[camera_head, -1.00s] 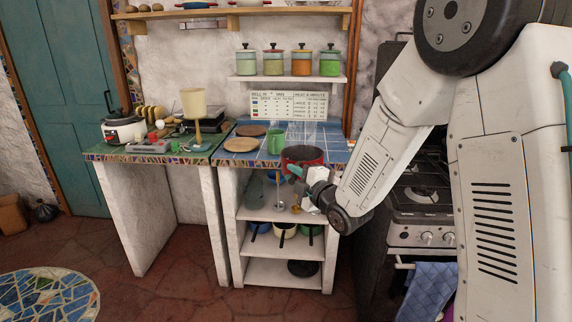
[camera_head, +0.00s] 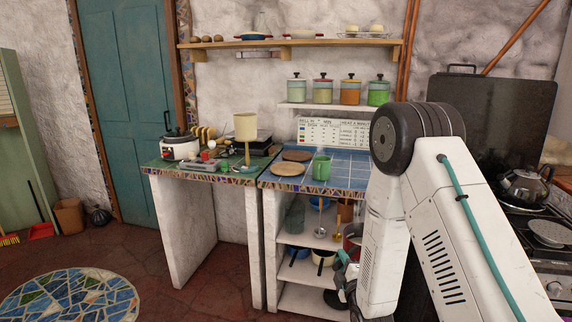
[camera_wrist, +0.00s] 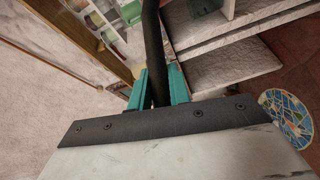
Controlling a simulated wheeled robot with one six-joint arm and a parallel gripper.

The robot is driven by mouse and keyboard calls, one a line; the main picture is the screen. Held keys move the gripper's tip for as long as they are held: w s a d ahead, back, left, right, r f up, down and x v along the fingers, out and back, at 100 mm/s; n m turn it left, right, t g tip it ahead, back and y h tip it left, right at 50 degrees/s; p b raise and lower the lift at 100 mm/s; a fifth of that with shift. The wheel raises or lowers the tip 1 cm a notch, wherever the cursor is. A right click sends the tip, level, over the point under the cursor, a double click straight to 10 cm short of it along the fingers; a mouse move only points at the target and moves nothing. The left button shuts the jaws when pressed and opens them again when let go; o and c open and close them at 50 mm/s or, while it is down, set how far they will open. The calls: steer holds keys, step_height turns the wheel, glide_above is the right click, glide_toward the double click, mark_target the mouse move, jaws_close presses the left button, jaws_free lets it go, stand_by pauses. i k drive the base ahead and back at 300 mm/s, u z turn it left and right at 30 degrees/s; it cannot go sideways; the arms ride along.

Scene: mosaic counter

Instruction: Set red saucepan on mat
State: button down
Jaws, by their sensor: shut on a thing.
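The red saucepan (camera_head: 352,243) shows only in part beside my arm in the head view, in front of the shelf unit and below the counter top. My gripper (camera_wrist: 159,88) is shut on its dark handle (camera_wrist: 153,40), which runs between the teal fingers in the wrist view. In the head view my arm hides most of the pan and the gripper. Two round brown mats lie on the blue tiled counter: a nearer one (camera_head: 287,169) and a farther one (camera_head: 297,155). Both look bare.
A green mug (camera_head: 321,167) stands right of the mats, close to them. A lamp (camera_head: 246,135) and a rice cooker (camera_head: 180,146) stand on the green counter at left. The stove with a kettle (camera_head: 525,187) is at right.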

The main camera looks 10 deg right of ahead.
mark_target(288, 158)
steer(key=u, duration=2.25)
steer(key=i, duration=1.4)
steer(key=z, duration=2.4)
